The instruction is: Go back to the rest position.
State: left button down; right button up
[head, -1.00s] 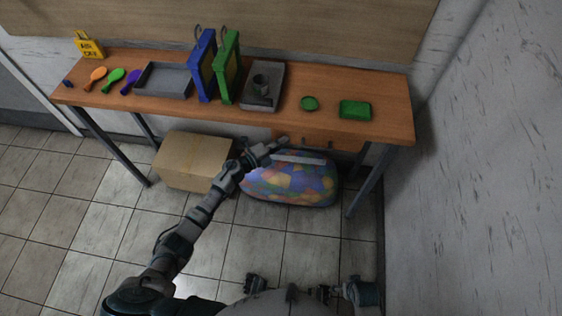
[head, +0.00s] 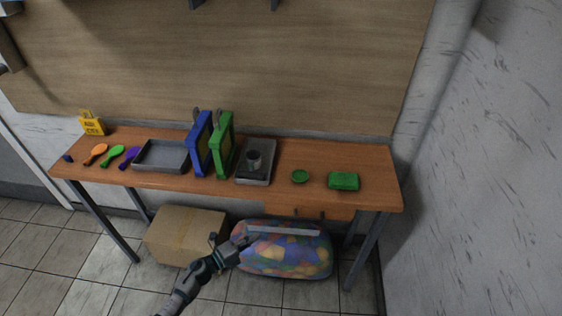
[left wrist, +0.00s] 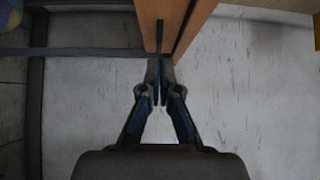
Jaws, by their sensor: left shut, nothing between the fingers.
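Orange wood (left wrist: 176,22) and pale wall lie beyond the fingertips there. My right gripper is not in view.
A cardboard box (head: 186,236) stands underneath. A wall closes the right side.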

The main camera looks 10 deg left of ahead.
pick_arm(q)
jog(key=shift+d, duration=0.1)
jog(key=s+a+f+n+g+y+p, duration=0.1)
jog(key=s+a+f+n+y, duration=0.3)
jog(key=s+f+n+y, duration=0.45)
jog(key=s+a+f+n+g+y+p, duration=0.15)
jog(key=s+a+f+n+y, duration=0.3)
jog(key=f+n, duration=0.75)
jog(key=s+d+f+n+g, duration=0.1)
jog(key=s+f, duration=0.3)
jog(key=s, duration=0.4)
jog(key=s+d+f+n+g+p, duration=0.1)
jog(key=s+f+g, duration=0.3)
jog(key=s, duration=0.5)
jog(key=s+d+f+n+g, duration=0.1)
jog(key=s+f+n+g, duration=0.1)
jog(key=s+f, duration=0.3)
jog(key=s+g, duration=0.1)
jog(key=s, duration=0.3)
jog(key=shift+s+f, duration=0.15)
jog(key=shift+f, duration=0.05)
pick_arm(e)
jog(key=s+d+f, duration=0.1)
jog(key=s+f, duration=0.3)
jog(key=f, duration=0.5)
pick_arm(q)
jog(key=shift+n, duration=0.25)
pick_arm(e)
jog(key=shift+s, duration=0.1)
